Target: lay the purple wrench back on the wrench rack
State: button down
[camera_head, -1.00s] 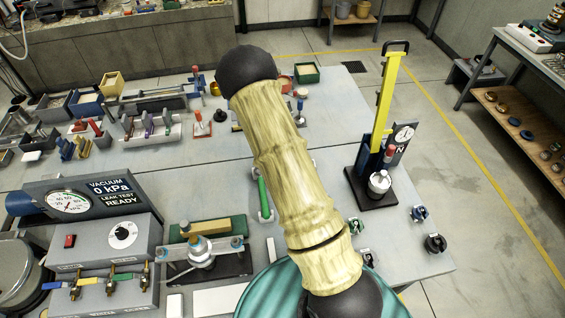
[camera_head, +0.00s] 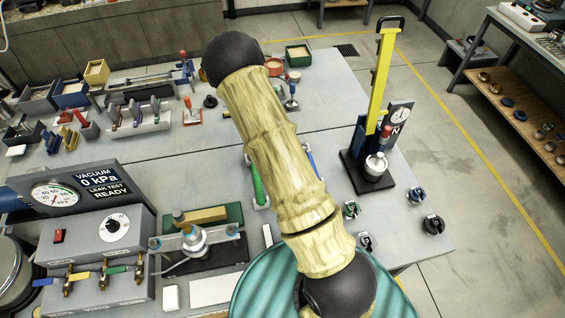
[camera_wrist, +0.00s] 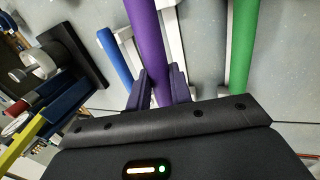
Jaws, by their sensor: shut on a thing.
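My gripper (camera_wrist: 158,84) is shut on the purple wrench (camera_wrist: 147,38), its two dark fingers on either side of the handle in the wrist view. The purple wrench runs between the blue wrench (camera_wrist: 113,52) and the green wrench (camera_wrist: 240,45). Pale rails of the wrench rack (camera_wrist: 176,45) show beside and behind it; I cannot tell whether it touches them. In the head view the green wrench (camera_head: 257,186) and blue wrench (camera_head: 311,161) show on either side of my arm. My arm hides the purple wrench, my gripper and most of the rack there.
A tall yellow-posted gauge stand (camera_head: 382,110) rises right of the rack. Small dark clamps (camera_head: 433,224) sit at the table's right edge. A vacuum panel (camera_head: 100,225) and a clamped fixture (camera_head: 195,240) stand left. The tabletop (camera_head: 215,150) left of my arm is partly clear.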

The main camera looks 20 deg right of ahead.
jog(key=shift+f+b, duration=1.85)
jog(key=shift+f, duration=0.95)
jog(key=c, duration=1.2)
grip_release()
jog(key=shift+o, duration=0.2)
jog(key=b+v, duration=0.3)
jog(key=v, duration=1.4)
jog(key=shift+a+r, duration=0.15)
jog(key=shift+r, duration=0.05)
jog(key=shift+s, duration=0.1)
jog(key=s+a+r+n+t+y, duration=0.1)
jog(key=s+a+r, duration=0.1)
jog(key=s, duration=0.5)
jog(key=s+a+r+n+t+y, duration=0.1)
jog(key=s+a+r+t+y, duration=0.1)
jog(key=s, duration=0.6)
jog(key=shift+s+n+t, duration=0.3)
jog(key=shift+s+n, duration=0.05)
jog(key=shift+n, duration=0.05)
